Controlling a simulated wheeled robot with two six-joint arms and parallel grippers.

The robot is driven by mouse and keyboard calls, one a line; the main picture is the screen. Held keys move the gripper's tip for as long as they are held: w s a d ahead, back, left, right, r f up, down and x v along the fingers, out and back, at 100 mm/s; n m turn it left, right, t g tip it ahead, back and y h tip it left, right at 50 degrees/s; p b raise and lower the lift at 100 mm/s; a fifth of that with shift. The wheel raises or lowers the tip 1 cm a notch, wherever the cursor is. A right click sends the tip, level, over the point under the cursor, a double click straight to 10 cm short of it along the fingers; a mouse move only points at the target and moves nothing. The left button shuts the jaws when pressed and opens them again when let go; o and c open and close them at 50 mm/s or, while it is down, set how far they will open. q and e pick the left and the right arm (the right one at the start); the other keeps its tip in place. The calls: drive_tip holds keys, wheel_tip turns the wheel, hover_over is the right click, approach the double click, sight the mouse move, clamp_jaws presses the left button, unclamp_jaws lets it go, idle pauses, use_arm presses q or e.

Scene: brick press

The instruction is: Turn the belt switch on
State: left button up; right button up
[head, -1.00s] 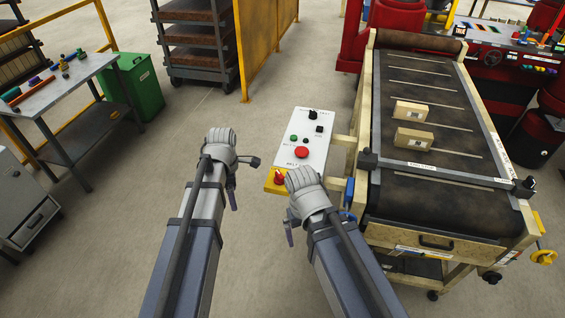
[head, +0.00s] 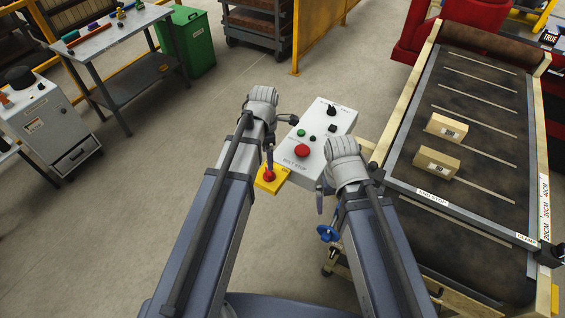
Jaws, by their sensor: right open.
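A white control panel (head: 322,137) stands beside the belt. It carries a large red button (head: 302,151) by a "BELT STOP" label, a green button (head: 301,132), a black rotary knob (head: 331,111) and a small black switch (head: 332,128). A red switch (head: 268,176) sits on a yellow plate (head: 272,185) at the panel's near left corner, with "ON" printed beside it. My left gripper (head: 280,140) is over the panel's left edge, its fingers apart, one just above the red switch. Contact cannot be told. My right gripper (head: 345,187) is open and empty, hiding the panel's right side.
The belt (head: 466,135) is on the right, with two cardboard-coloured bricks (head: 446,128) on it. A blue valve handle (head: 328,233) is below the panel. A workbench (head: 120,45), a green bin (head: 187,42) and a grey cabinet (head: 50,115) stand left. The floor between is clear.

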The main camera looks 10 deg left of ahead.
sight(269, 174)
use_arm(q)
wheel_tip(269, 174, down, 8)
drive_tip(key=b, duration=0.8)
drive_tip(key=shift+r, duration=0.1)
clamp_jaws()
idle(0.7)
